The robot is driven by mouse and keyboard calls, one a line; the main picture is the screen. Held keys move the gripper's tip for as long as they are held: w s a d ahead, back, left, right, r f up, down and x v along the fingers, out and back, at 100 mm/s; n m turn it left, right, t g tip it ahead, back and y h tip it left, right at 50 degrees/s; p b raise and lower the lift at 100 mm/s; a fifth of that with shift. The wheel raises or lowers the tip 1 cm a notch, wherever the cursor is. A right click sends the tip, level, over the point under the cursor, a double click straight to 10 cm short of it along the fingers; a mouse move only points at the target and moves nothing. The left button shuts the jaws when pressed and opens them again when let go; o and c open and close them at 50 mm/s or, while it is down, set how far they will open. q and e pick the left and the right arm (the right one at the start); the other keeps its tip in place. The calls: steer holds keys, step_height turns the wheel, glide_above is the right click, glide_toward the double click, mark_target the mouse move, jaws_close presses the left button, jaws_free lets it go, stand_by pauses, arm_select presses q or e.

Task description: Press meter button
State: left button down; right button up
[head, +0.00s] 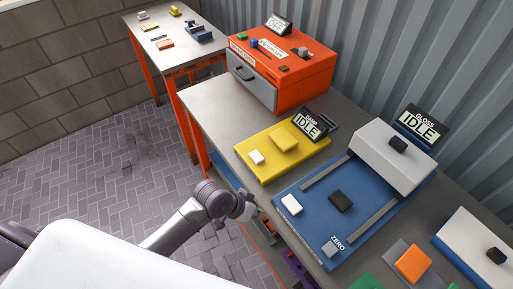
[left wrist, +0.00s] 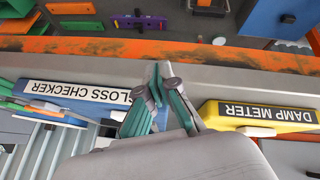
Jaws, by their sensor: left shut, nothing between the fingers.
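The yellow damp meter (head: 270,165) lies on the grey bench in the head view, its display (head: 308,126) reading IDLE. A white button (head: 256,157) sits near its front left corner, and a raised yellow block (head: 283,140) stands behind it. In the left wrist view the meter's labelled front (left wrist: 262,115) is at the right, upside down. My left gripper (head: 246,208) is shut and empty by the bench's front edge, apart from the meter. In the left wrist view its fingers (left wrist: 163,84) are together, between the damp meter and the gloss checker. My right gripper is not in view.
The blue gloss checker (head: 316,238), also reading IDLE, lies right of the meter, with a white button and a ZERO button. An orange box (head: 290,78) with an OFF display stands behind the meter. Coloured items lie on a lower level (left wrist: 137,22). A second table (head: 150,60) stands farther back.

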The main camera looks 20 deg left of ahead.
arm_select(q)
step_height(320, 180, up, 10)
steer(key=w+d+m+h+p, duration=0.2)
steer(key=d, duration=0.1)
step_height(320, 180, up, 5)
steer(key=n+t, duration=0.1)
steer(key=n, duration=0.3)
glide_above(255, 156)
steer(key=shift+a+r+h, duration=0.1)
steer(key=shift+r+h, duration=0.1)
steer(key=shift+h, duration=0.1)
step_height(255, 156, down, 8)
steer(key=b, duration=0.6)
steer(key=shift+r+b, duration=0.2)
steer(key=shift+b, duration=0.1)
steer(key=shift+f+b, duration=0.45)
steer(key=shift+f, duration=0.2)
steer(key=shift+f, duration=0.1)
steer(key=shift+f, duration=0.3)
